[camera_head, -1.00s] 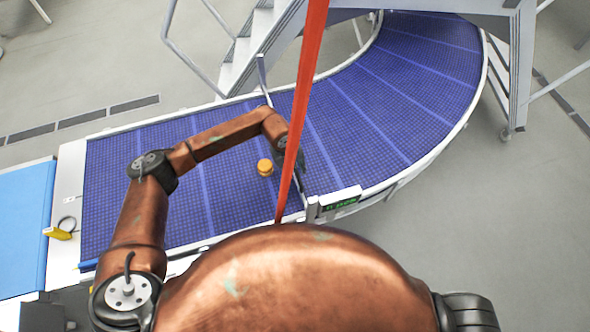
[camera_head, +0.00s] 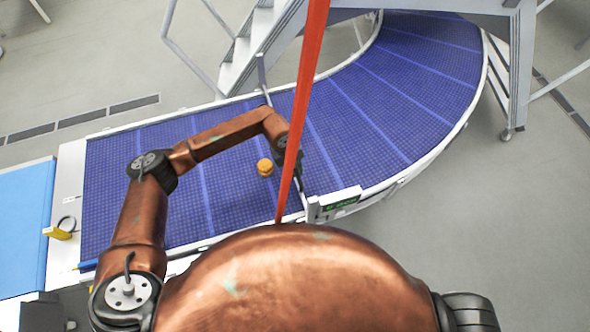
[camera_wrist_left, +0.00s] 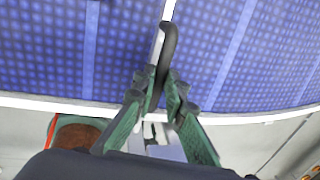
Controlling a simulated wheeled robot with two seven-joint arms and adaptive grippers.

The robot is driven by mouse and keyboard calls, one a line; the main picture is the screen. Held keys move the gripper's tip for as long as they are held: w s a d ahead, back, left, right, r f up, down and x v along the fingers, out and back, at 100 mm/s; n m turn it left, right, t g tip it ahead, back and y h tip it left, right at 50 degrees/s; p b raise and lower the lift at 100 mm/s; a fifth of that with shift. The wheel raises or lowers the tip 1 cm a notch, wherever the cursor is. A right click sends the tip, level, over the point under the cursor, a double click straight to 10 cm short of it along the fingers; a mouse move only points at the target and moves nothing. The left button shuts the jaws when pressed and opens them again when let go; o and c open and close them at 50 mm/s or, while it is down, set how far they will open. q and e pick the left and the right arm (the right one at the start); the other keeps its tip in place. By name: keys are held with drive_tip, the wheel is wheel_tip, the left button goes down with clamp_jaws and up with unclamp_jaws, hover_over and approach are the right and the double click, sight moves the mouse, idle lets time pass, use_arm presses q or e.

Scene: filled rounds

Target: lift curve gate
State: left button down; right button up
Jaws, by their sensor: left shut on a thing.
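The curve gate (camera_head: 263,78) is a thin grey bar lying across the blue conveyor where the straight part meets the curve. Its middle is hidden behind my left arm and a red bar. My left gripper (camera_head: 299,168) is at the gate's near part, partly hidden by the red bar. In the left wrist view the green fingers (camera_wrist_left: 158,92) are shut around a dark handle (camera_wrist_left: 167,45) beside the light gate bar (camera_wrist_left: 157,46). The gate looks down across the belt. My right gripper is not in view.
The long red bar (camera_head: 305,80) crosses in front of the head view. An orange round item (camera_head: 265,167) is on the belt (camera_head: 232,190), left of the gate. A small box with a green display (camera_head: 341,202) stands at the near rail. Stairs (camera_head: 250,45) stand behind.

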use_arm(q)
wheel_tip(320, 180, up, 12)
drive_tip(key=p, duration=0.2)
drive_tip(key=shift+f, duration=0.1)
drive_tip(key=c, duration=2)
unclamp_jaws()
drive_tip(key=shift+f, duration=0.1)
drive_tip(key=shift+o, duration=0.2)
wheel_tip(320, 180, up, 12)
drive_tip(key=a, duration=0.2)
drive_tip(key=shift+s, duration=0.4)
drive_tip(key=shift+a+f, duration=0.1)
